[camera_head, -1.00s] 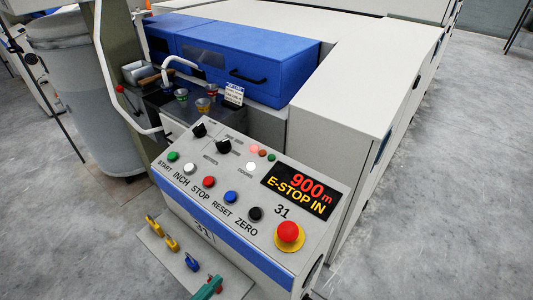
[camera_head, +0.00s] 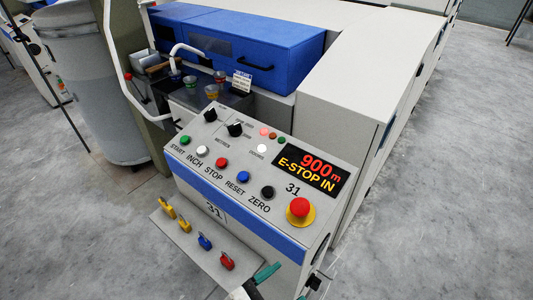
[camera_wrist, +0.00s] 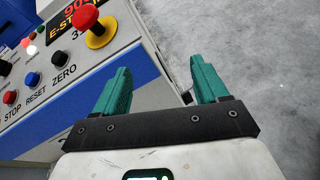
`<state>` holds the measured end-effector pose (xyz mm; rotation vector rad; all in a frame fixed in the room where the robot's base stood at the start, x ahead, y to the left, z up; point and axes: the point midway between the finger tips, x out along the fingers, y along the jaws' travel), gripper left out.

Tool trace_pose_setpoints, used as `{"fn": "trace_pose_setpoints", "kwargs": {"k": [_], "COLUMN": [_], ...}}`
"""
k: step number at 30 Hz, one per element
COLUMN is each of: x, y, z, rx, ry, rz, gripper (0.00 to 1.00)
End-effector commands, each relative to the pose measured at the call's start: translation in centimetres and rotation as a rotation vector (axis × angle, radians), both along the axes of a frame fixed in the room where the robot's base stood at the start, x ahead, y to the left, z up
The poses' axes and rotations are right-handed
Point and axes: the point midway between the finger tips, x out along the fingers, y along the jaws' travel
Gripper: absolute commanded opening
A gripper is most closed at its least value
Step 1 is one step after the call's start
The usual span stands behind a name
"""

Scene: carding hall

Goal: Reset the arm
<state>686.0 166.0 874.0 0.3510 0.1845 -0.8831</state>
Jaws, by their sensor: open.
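My gripper (camera_wrist: 160,76) shows in the wrist view with its two teal fingers spread apart and nothing between them. In the head view one teal finger of my gripper (camera_head: 266,273) shows at the bottom edge, low in front of the control console (camera_head: 255,205); the rest is mostly cut off. The fingers point past the console's right front corner toward the bare floor. The red mushroom button on its yellow collar (camera_head: 299,208) is apart from the fingers; it also shows at upper left in the wrist view (camera_wrist: 86,16).
The console display (camera_head: 310,172) reads 900 m, E-STOP IN. Yellow, blue and red padlock-like pieces (camera_head: 227,261) sit along a grey ledge (camera_head: 165,228) below the console. A grey bin (camera_head: 90,90) stands at left. Floor at right (camera_head: 440,210) is clear.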

Motion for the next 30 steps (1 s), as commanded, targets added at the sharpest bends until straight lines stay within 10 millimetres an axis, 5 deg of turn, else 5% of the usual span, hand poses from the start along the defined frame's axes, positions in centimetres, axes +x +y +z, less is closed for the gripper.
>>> {"fn": "trace_pose_setpoints", "kwargs": {"k": [7, 12, 15, 22, 30], "x": [-1.3, -6.3, -9.7, -14.7, -15.6], "y": [-10.9, -19.5, -22.3, -24.4, -24.4], "z": [-5.5, -9.6, -10.6, -10.1, -9.6], "rx": [0.418, 0.863, 1.086, 1.409, 1.484], "ry": [-0.017, -0.151, -0.267, -0.487, -0.543], "rz": [-0.36, -0.839, -1.122, -1.576, -1.688], "gripper": [0.73, 0.73, 0.73, 0.73, 0.73]}}
